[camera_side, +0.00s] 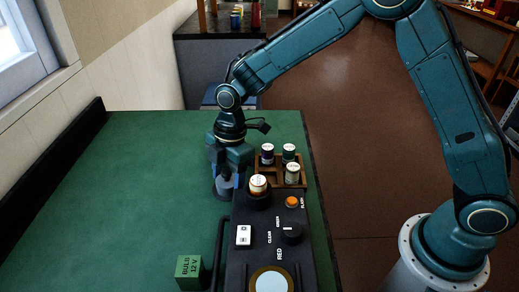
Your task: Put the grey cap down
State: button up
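My gripper (227,180) points down over the green table, just left of the black panel box. A grey, rounded piece (222,192) shows low at the fingertips and looks like the grey cap. The fingers partly hide it. It is at or close to the table top; I cannot tell whether it touches. I cannot tell whether the fingers press on it or only stand around it.
The black panel box (262,238) has a white-topped jar (258,184) in its socket, an orange button (292,202), a knob and a switch. A wooden rack (278,173) with small jars stands behind. A green bulb box (189,267) is front left. The table's left is clear.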

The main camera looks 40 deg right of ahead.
aim_at(233, 175)
jog(key=shift+o, duration=0.7)
jog(key=shift+r, duration=0.1)
notch_tip(233, 175, up, 12)
jog(key=d, duration=0.1)
jog(key=shift+d, duration=0.4)
jog(key=shift+r, duration=0.15)
